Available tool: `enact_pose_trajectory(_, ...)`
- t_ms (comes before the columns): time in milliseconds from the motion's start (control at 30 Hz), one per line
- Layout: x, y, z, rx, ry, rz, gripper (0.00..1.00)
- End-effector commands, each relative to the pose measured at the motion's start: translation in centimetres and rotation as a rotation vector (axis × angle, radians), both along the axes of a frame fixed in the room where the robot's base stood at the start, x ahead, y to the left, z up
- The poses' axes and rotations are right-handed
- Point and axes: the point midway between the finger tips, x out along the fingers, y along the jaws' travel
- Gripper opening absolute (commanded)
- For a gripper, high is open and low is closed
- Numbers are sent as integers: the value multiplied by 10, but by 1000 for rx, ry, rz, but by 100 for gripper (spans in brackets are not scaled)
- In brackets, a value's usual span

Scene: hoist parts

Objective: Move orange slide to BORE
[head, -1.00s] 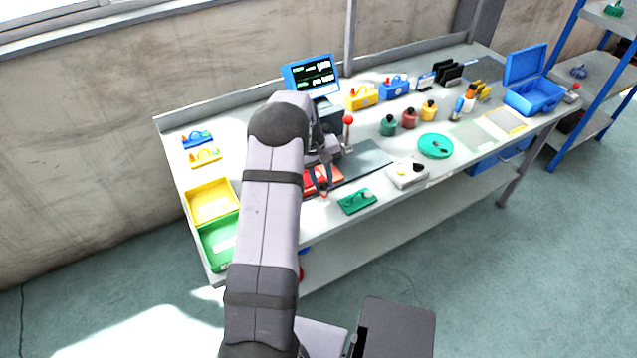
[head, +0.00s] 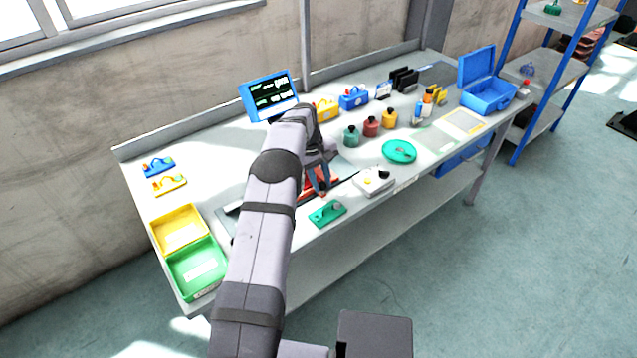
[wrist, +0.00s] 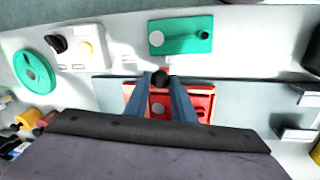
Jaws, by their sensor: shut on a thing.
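The orange slide (head: 326,178) looks red-orange and sits on a flat grey track near the bench's front edge. It also shows in the wrist view (wrist: 205,103), behind and beside my fingers. My gripper (wrist: 161,80) points down at the slide, its two blue-grey fingers shut on a dark round knob (wrist: 160,77) at the slide. The track (head: 346,167) shows on both sides of the slide. In the wrist view the track (wrist: 255,97) runs across the picture. I cannot read any BORE mark. My arm hides part of the slide and track in the head view.
A green plate with a post (head: 327,213) lies in front of the track. A white box with knobs (head: 374,181) and a green disc (head: 399,151) stand to the right. Yellow (head: 180,229) and green (head: 196,268) trays are at left. A monitor (head: 270,97) stands behind.

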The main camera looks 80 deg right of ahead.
Motion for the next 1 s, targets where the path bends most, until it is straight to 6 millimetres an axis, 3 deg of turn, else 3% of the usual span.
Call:
enact_pose_trajectory(100, 1, -1, 1, -5, -1, 1, 0)
enact_pose_trajectory(133, 1, -1, 1, -5, -1, 1, 30)
enact_pose_trajectory(200, 1, -1, 1, -4, -1, 1, 41)
enact_pose_trajectory(567, 1, 0, 3, -2, 0, 0, 41)
enact_pose_trajectory(1000, 10, 5, 54, -5, -1, 1, 41)
